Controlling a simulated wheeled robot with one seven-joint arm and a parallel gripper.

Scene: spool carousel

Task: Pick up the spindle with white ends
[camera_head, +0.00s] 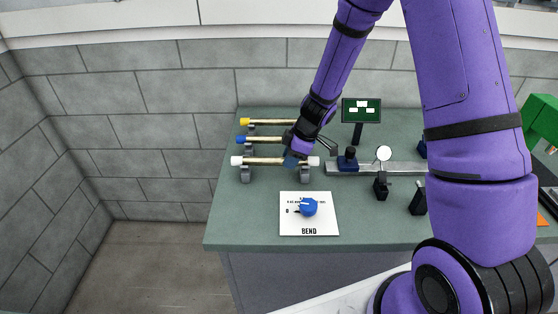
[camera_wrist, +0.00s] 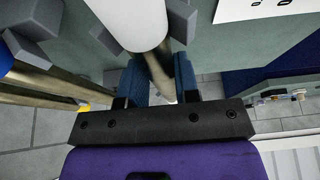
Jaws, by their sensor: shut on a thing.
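The spindle with white ends (camera_head: 262,161) is a brass-coloured rod with a white cap at each end. It lies level at its two grey supports (camera_head: 245,175), nearest the front of three spindles. My gripper (camera_head: 291,161) is shut on its rod, right of the middle, coming from above. In the wrist view the rod (camera_wrist: 158,72) runs between my two blue finger pads (camera_wrist: 159,82), and a white end (camera_wrist: 135,18) shows large at the top. I cannot tell whether the spindle is clear of its supports.
A blue-ended spindle (camera_head: 241,140) and a yellow-ended spindle (camera_head: 244,122) lie behind it. A white BEND panel with a blue knob (camera_head: 309,207) is in front. A grey rail (camera_head: 343,168) with black mounts is to the right. A green display (camera_head: 361,110) stands behind.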

